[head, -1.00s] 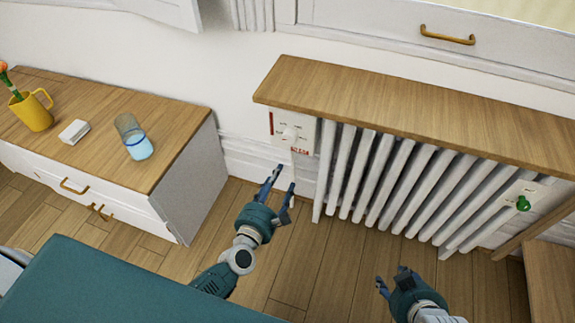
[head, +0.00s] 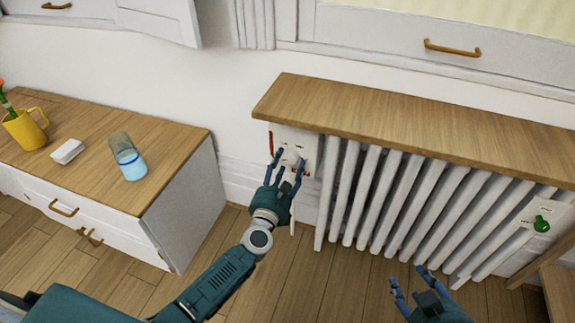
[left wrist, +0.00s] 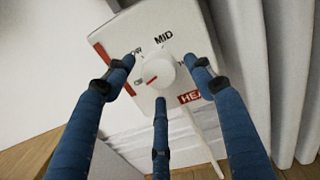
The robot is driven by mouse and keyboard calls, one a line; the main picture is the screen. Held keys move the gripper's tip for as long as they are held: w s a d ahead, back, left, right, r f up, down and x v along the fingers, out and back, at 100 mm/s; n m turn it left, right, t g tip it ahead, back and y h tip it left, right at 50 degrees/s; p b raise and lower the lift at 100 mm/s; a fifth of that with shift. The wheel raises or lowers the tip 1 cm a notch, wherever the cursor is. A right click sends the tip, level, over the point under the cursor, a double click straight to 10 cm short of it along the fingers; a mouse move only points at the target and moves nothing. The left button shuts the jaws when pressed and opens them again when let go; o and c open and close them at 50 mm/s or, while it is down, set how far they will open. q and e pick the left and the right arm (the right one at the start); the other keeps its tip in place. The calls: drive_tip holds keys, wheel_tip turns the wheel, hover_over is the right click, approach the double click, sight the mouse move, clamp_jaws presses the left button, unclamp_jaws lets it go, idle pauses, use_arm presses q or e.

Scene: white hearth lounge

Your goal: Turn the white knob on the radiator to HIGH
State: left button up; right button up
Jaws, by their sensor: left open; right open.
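The white knob (left wrist: 166,70) sits on a white panel (left wrist: 118,45) at the radiator's (head: 345,200) left end. In the left wrist view its red mark points lower left, at the OFF label. LOW and MID show above the knob; the label on the right is mostly hidden by a finger. My left gripper (head: 290,160) is open in front of the knob (head: 292,156). In the left wrist view its fingers (left wrist: 159,65) spread around the knob, with visible gaps; contact is not clear. My right gripper (head: 408,281) is open and empty, low in front of the radiator.
A wooden shelf (head: 400,122) overhangs the radiator and panel. A green knob (head: 541,224) is at the radiator's right end. On the left, a cabinet (head: 185,150) holds a yellow mug (head: 25,130), a white block (head: 68,151) and a glass (head: 127,160). Floor is clear between.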

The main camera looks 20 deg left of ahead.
use_arm(q)
drive_tip(key=shift+w, duration=0.4)
use_arm(e)
drive_tip(key=shift+w+a+r, duration=0.15)
drive_tip(key=shift+w+r, duration=0.1)
use_arm(q)
drive_tip(key=c, duration=1.1)
drive_tip(key=shift+c, duration=0.2)
